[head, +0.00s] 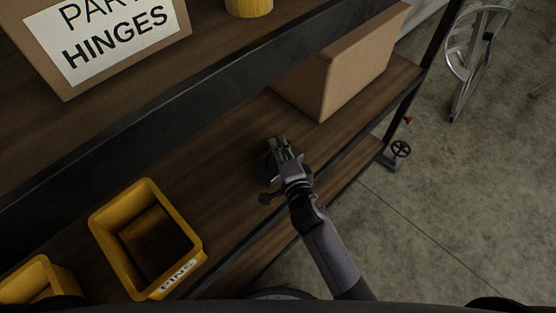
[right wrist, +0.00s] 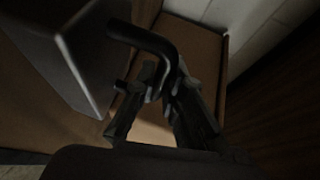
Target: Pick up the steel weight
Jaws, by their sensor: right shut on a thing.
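My right gripper (head: 284,150) reaches in over the wooden lower shelf, in front of a cardboard box. In the right wrist view its fingers (right wrist: 158,84) are shut on the black bent handle (right wrist: 148,40) of the steel weight. The weight's grey, flat-sided body (right wrist: 75,55) shows at the upper left of that view, beside the fingers. In the head view the weight is mostly hidden in shadow behind the gripper, and I cannot tell whether it touches the shelf. My left gripper is not in view.
The cardboard box (head: 345,62) stands behind the gripper on the lower shelf (head: 215,150). A yellow bin (head: 105,232) labelled PINS and another yellow bin (head: 40,272) are at the left. The dark upper shelf edge (head: 150,115) overhangs.

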